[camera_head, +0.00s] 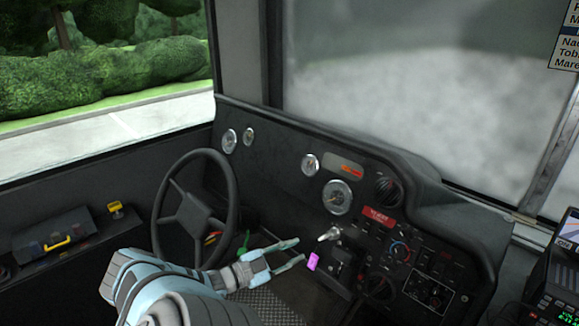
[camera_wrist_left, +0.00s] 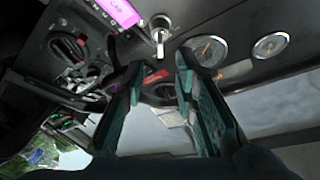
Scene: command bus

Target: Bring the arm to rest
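My left arm comes in from the lower left in the head view. Its gripper (camera_head: 301,249) is open and empty, with the fingers apart, pointing right towards the dashboard. In the left wrist view the two fingers of my left gripper (camera_wrist_left: 158,68) are spread with nothing between them. A silver key or switch (camera_head: 330,233) on the dashboard is just beyond the fingertips; it also shows in the left wrist view (camera_wrist_left: 160,38), apart from the fingers. A magenta tag (camera_head: 313,261) is just right of the fingertips, also seen in the left wrist view (camera_wrist_left: 118,12). My right gripper is not in view.
The steering wheel (camera_head: 194,207) stands left of my gripper. The dashboard (camera_head: 290,185) with gauges and knobs lies ahead and right. A toolbox (camera_head: 56,236) sits at the left. A device with a screen (camera_head: 566,247) is at the far right.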

